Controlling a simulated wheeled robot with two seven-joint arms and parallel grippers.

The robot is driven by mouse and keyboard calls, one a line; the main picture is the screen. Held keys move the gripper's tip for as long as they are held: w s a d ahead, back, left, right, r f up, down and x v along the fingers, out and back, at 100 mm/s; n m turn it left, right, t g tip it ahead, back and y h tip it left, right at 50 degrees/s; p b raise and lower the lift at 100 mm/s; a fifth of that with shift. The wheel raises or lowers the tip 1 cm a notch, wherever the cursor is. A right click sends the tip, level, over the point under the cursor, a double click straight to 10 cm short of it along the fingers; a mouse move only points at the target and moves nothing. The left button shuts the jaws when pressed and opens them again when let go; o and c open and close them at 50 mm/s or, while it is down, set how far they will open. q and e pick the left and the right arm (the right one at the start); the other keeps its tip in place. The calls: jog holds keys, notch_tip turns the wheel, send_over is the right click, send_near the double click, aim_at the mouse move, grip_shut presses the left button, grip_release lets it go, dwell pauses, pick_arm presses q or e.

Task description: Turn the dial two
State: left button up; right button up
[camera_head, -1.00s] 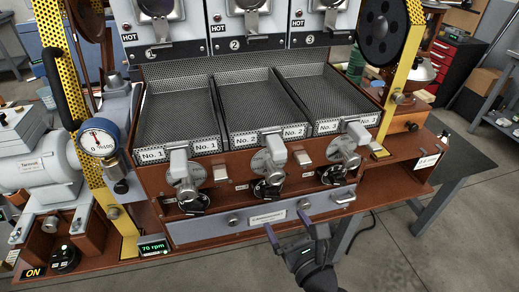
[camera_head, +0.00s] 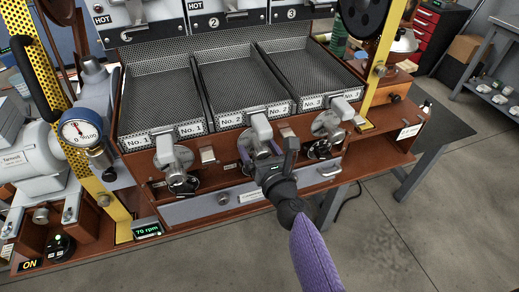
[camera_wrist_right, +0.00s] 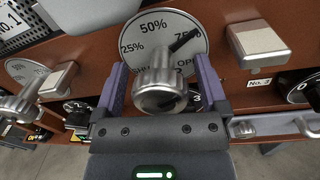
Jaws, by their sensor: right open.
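My right gripper (camera_head: 267,153) is open at the middle station, in front of its silver percentage dial plate (camera_wrist_right: 150,40). In the right wrist view, its purple fingers (camera_wrist_right: 161,76) stand on either side of a round metal knob (camera_wrist_right: 160,82) in front of this plate. A dark pointer (camera_wrist_right: 186,40) lies near the 75% mark. I cannot tell whether the fingers touch the knob. The middle black dial is mostly hidden behind the gripper. My left gripper is not in view.
The left station's black dial (camera_head: 184,185) and the right station's black dial (camera_head: 320,149) flank my gripper. Three mesh trays (camera_head: 240,78) lie above. A grey drawer (camera_head: 205,207) is below. Open floor (camera_head: 420,220) is at the lower right.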

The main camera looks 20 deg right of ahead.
grip_shut()
dwell(0.3)
